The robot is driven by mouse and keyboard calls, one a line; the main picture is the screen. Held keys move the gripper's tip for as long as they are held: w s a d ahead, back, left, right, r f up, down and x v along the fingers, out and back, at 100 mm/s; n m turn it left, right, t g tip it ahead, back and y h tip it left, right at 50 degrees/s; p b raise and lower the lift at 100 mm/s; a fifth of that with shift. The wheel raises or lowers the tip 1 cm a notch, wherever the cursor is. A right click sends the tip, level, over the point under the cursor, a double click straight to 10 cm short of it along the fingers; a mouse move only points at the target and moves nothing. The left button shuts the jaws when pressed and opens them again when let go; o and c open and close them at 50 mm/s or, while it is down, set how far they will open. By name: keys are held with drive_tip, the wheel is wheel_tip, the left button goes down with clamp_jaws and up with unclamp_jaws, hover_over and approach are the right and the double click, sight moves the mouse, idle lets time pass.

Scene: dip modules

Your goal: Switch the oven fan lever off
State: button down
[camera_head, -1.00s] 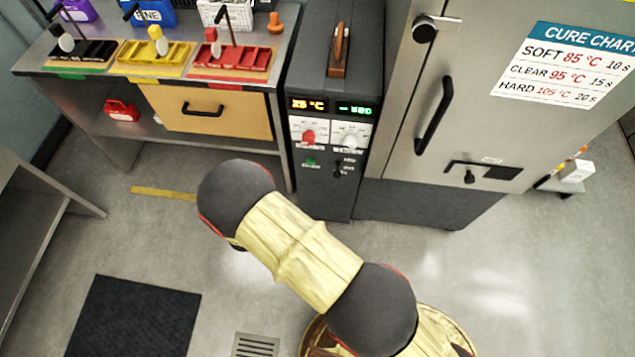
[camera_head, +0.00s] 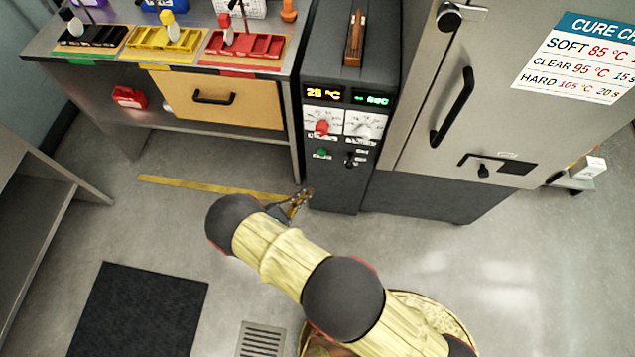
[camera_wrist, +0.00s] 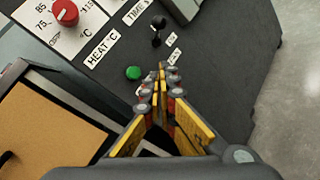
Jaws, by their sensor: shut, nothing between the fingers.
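The oven control panel (camera_head: 340,135) is on a dark column. A small black lever (camera_head: 349,158) sits on its lower right, beside a green button (camera_head: 321,153). In the wrist view the lever (camera_wrist: 157,30) stands at the top middle, with small white labels (camera_wrist: 172,48) beside it too small to read surely. I cannot tell its switch position. My gripper (camera_head: 305,194) is low, left of the column's front. In the wrist view my gripper (camera_wrist: 162,72) is shut and empty, its tips just below the lever in the picture and apart from it.
A red dial (camera_wrist: 65,12) and the green button (camera_wrist: 133,73) are close by on the panel. A steel cabinet door (camera_head: 430,90) with a black handle (camera_head: 453,107) stands at right. A bench with a drawer (camera_head: 222,95) stands left.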

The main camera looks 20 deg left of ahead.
sight(350, 162)
drive_tip(key=d+r+b+x, duration=0.1)
drive_tip(key=b+x, duration=0.2)
drive_tip(key=x, duration=0.9)
drive_tip(key=shift+s+d+r, duration=0.35)
drive_tip(key=shift+d+r, duration=0.05)
drive_tip(key=shift+r, duration=0.15)
drive_tip(key=shift+w+d+r+p, duration=0.1)
drive_tip(key=shift+w+r+p, duration=0.1)
drive_tip(key=shift+r+p, duration=0.35)
drive_tip(key=shift+w+d+r+p, duration=0.15)
drive_tip(key=shift+r+p, duration=0.2)
drive_tip(key=shift+p, duration=0.25)
